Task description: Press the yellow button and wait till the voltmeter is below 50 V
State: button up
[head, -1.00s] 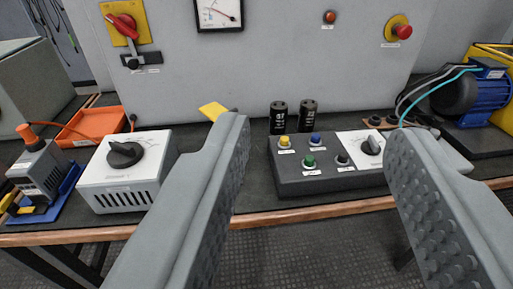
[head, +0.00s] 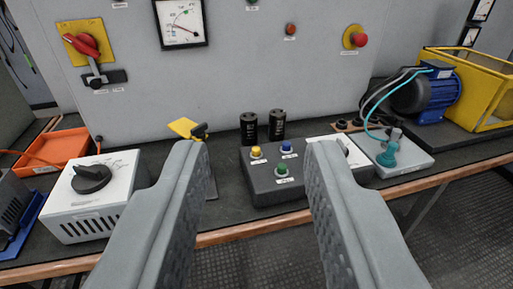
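The yellow button (head: 256,152) is on the top left of a dark control box (head: 266,188) on the bench. A blue button (head: 287,147) is to its right and a green button (head: 282,170) in front of it. The voltmeter (head: 181,22) is a white dial in a black frame on the grey cabinet; its scale is too small to read. My gripper (head: 250,155) is open and empty, with one finger on each side of the buttons in the picture. The right finger hides part of the control box. I see no contact with the yellow button.
Two black capacitors (head: 263,128) stand behind the control box. A white box with a black knob (head: 92,178) is at left, an orange tray (head: 58,149) behind it. A blue motor (head: 436,97) and yellow frame (head: 490,88) are at right. A red emergency button (head: 360,40) is on the cabinet.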

grip_shut()
dwell(1.4)
